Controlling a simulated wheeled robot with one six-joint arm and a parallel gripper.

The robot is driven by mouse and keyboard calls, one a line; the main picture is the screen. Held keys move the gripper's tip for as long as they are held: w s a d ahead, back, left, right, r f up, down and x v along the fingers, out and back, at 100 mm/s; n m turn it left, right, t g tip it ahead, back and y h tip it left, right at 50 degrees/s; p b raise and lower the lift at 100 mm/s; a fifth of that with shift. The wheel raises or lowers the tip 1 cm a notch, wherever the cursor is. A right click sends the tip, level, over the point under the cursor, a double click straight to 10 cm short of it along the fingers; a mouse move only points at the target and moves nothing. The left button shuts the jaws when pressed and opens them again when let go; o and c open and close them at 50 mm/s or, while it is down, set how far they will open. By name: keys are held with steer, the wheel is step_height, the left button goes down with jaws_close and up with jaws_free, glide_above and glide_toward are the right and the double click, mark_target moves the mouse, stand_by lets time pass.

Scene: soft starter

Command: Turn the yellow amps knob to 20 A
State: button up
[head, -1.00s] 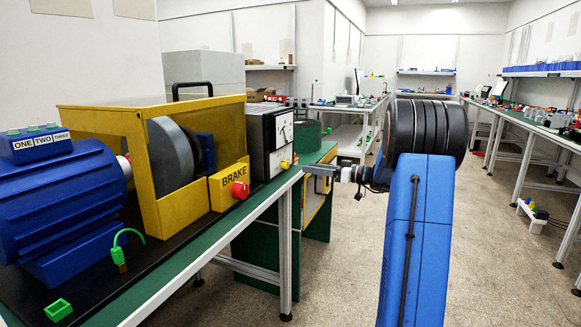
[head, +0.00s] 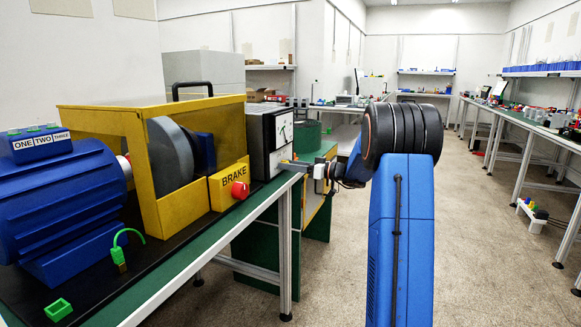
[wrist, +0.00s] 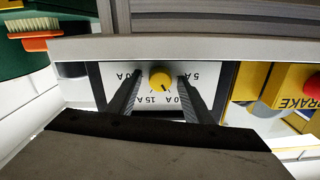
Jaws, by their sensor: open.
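The yellow amps knob (wrist: 160,78) shows in the wrist view on a white dial face with a black border. Its dark mark points down in the picture, near the 15 A and 10 A labels. The 5 A label is at the right; the 20 A label at the left is partly hidden by a finger. My gripper (wrist: 158,82) is open, one finger on each side of the knob, with a gap to each. In the head view my gripper (head: 300,167) is at the front of the black-and-white box (head: 270,135), where it hides most of the knob.
The yellow BRAKE box with a red button (head: 240,190) stands left of the dial box. A yellow guard (head: 130,120) and a blue motor (head: 60,205) are farther left on the green bench. A brush (wrist: 35,33) lies at the wrist view's upper left.

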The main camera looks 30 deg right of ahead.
steer(key=c, duration=1.1)
steer(key=shift+o, duration=0.2)
steer(key=shift+m, duration=0.3)
steer(key=m, duration=0.4)
steer(key=shift+m, duration=0.3)
steer(key=m, duration=0.5)
steer(key=shift+d, duration=0.1)
steer(key=m, duration=0.6)
steer(key=shift+f+m, duration=0.15)
steer(key=shift+m, duration=0.25)
steer(key=m, duration=0.6)
steer(key=shift+f+m, duration=0.1)
steer(key=shift+m, duration=0.3)
